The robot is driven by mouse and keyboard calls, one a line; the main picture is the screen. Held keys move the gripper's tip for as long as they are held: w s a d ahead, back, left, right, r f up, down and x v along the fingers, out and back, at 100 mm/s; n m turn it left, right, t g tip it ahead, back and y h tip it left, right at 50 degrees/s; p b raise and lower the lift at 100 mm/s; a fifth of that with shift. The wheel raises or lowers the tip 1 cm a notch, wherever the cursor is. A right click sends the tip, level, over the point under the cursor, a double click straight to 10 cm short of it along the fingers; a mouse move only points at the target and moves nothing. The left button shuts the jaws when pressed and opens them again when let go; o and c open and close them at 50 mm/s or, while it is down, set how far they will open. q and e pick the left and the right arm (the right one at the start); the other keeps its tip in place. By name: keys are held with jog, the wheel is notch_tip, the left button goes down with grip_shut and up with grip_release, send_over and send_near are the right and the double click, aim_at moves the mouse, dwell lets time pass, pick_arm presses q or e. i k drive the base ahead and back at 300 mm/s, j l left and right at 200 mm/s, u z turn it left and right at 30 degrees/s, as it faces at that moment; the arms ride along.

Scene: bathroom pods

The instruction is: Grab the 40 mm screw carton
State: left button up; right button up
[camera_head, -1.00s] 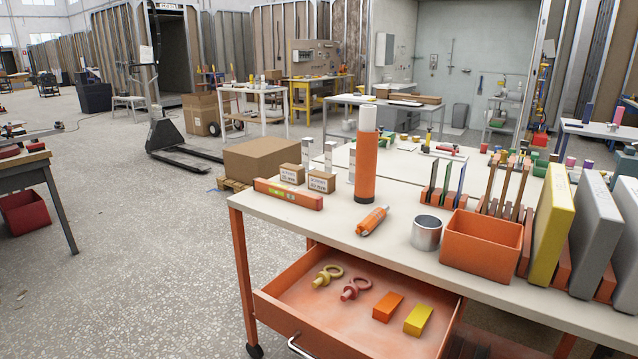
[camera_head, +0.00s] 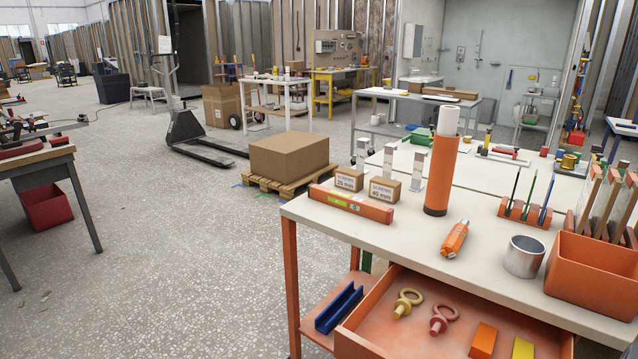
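Two small brown screw cartons stand side by side near the far left corner of the workbench (camera_head: 400,232). The right one (camera_head: 385,190) is labelled 40 mm. The left one (camera_head: 348,179) is labelled 25 mm. An orange level (camera_head: 350,205) lies just in front of them along the bench's left end. Grey metal brackets stand behind the cartons. Neither of my grippers shows in the head view.
An orange tube (camera_head: 440,175) with a white roll stands right of the cartons. The open drawer (camera_head: 440,340) sticks out in front.

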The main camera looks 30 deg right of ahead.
aim_at(381, 189)
jog(key=i+j, duration=0.15)
jog(key=i, duration=0.2)
jog(key=i+j+z, duration=0.15)
jog(key=i, duration=0.25)
jog(key=i+j, duration=0.15)
jog(key=i, duration=0.2)
jog(key=i+j+z, duration=0.1)
jog(key=z, duration=0.3)
jog(key=i+j+z, duration=0.2)
jog(key=z, duration=0.15)
jog(key=i+j+z, duration=0.2)
jog(key=z, duration=0.2)
